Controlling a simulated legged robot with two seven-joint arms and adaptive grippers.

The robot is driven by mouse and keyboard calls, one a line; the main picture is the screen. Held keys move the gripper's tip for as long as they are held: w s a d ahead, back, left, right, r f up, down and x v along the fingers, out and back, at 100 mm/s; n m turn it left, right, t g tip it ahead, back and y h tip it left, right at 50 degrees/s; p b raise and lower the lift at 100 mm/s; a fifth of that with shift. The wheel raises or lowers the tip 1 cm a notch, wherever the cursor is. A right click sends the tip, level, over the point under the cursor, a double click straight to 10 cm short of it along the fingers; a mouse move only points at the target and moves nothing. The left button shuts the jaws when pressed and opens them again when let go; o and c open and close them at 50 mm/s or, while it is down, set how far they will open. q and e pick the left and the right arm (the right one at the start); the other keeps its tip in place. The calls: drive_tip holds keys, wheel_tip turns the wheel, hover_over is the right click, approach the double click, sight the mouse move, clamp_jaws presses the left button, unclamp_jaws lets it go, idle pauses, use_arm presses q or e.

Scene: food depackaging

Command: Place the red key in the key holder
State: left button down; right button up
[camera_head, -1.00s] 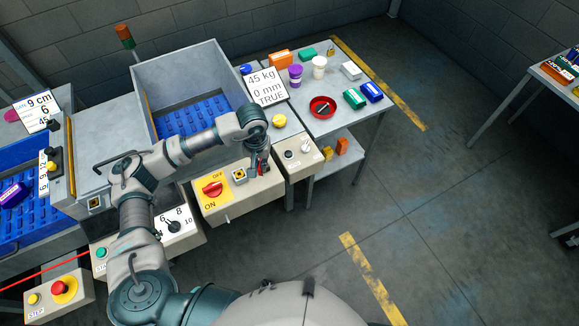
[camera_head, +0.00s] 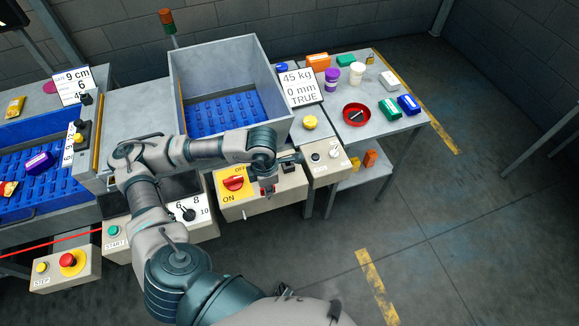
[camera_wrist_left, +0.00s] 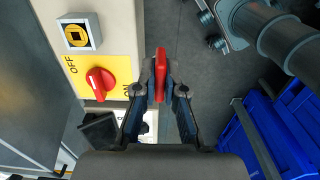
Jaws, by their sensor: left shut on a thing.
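The red key (camera_wrist_left: 160,75) is held upright in the picture between the fingertips of my left gripper (camera_wrist_left: 160,82) in the left wrist view. In the head view my left gripper (camera_head: 267,188) is in front of the switch panel, with a bit of red at its tips. A grey square holder with a yellow face and a dark opening (camera_wrist_left: 77,35) is on the panel at upper left in the wrist view; it looks like the key holder. The key is apart from it, to its right. My right gripper is not in view.
The panel has a red ON/OFF knob (camera_head: 233,183), which also shows in the wrist view (camera_wrist_left: 100,82). A button box (camera_head: 326,160) adjoins on the right. A table (camera_head: 378,80) with a red bowl (camera_head: 357,107) stands behind.

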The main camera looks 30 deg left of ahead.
use_arm(q)
drive_tip(key=w+a, duration=0.1)
drive_tip(key=w, duration=0.3)
drive_tip(key=w+a+f+p, duration=0.1)
drive_tip(key=w, duration=0.4)
drive_tip(key=w+p, duration=0.1)
drive_tip(key=w, duration=0.4)
drive_tip(key=shift+w+a+f, duration=0.1)
drive_tip(key=shift+a+f, duration=0.15)
drive_tip(key=shift+a, duration=0.15)
drive_tip(key=f, duration=0.2)
drive_tip(key=w+f+p, duration=0.1)
drive_tip(key=shift+w+d+f, duration=0.1)
drive_tip(key=shift+d+f, duration=0.15)
drive_tip(key=shift+a, duration=0.2)
drive_tip(key=c, duration=1.2)
unclamp_jaws()
drive_tip(key=shift+a+f, duration=0.1)
drive_tip(key=shift+c, duration=0.2)
drive_tip(key=shift+d, duration=0.2)
